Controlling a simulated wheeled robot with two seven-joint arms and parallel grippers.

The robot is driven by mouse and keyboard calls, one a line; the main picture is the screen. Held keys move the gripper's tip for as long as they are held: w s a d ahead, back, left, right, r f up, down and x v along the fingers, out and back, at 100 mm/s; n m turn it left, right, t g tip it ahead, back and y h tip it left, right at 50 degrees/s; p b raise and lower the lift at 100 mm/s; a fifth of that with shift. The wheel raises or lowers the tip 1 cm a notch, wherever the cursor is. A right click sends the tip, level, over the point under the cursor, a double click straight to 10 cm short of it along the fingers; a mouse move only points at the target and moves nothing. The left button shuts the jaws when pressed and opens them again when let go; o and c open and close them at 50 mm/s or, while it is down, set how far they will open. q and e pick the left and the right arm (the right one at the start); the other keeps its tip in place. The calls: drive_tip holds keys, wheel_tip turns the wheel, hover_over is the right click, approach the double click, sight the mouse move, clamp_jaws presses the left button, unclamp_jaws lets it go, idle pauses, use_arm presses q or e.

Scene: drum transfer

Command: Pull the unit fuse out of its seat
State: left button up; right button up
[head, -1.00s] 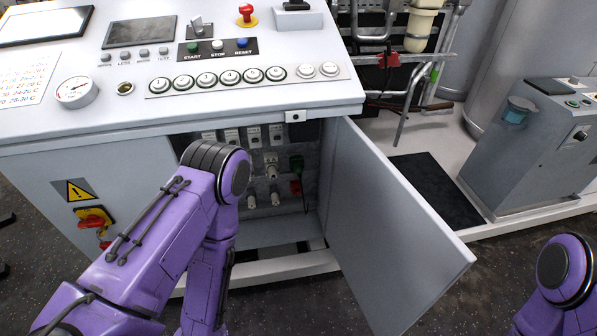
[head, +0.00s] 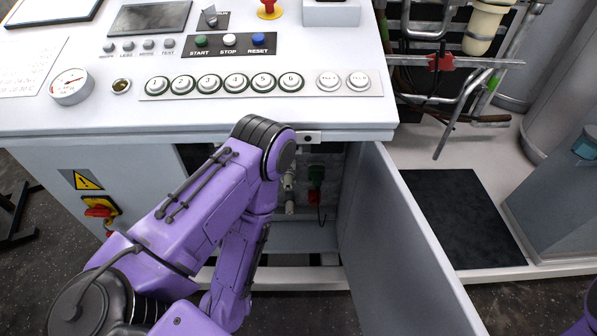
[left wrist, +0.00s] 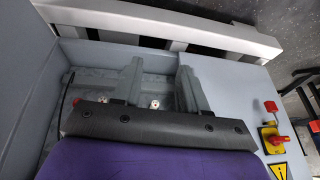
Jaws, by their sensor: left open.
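I cannot tell which fitting is the unit fuse; my left arm covers much of the opening. My left gripper is hidden in the head view. In the left wrist view my left gripper (left wrist: 160,68) is open, its two grey fingers apart inside the cabinet. Small pale round fittings (left wrist: 155,102) show near and between the fingers, with nothing visibly held. My right gripper is out of view.
The cabinet door (head: 420,250) stands open to the right of the opening. The console top with its button row (head: 235,83) overhangs it. A yellow and red switch (head: 100,207) sits on the front left. A dark mat (head: 460,215) lies to the right.

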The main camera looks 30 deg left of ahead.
use_arm(q)
drive_tip(key=shift+s+a, duration=0.2)
drive_tip(key=shift+s, duration=0.45)
drive_tip(key=o, duration=0.4)
drive_tip(key=shift+c, duration=0.2)
drive_tip(key=w+d+f+n+t+h+b, duration=0.1)
drive_tip(key=w+d+f+n+t+b, duration=0.15)
drive_tip(key=w, duration=0.65)
drive_tip(key=w+d+f+n+t+b, duration=0.15)
drive_tip(key=w+d+n+t, duration=0.25)
drive_tip(key=w, duration=0.5)
drive_tip(key=w+a+r+n+t+y+b, duration=0.2)
drive_tip(key=w+a+r+n+y, duration=0.1)
drive_tip(key=w+a+n, duration=0.2)
drive_tip(key=w+a+r+n+t+y+b, duration=0.3)
drive_tip(key=w+n, duration=0.3)
drive_tip(key=w, duration=0.3)
drive_tip(key=shift+w+a+r+y, duration=0.4)
drive_tip(key=shift+a+r+y, duration=0.25)
drive_tip(key=shift+a, duration=0.25)
drive_tip(key=shift+t, duration=0.25)
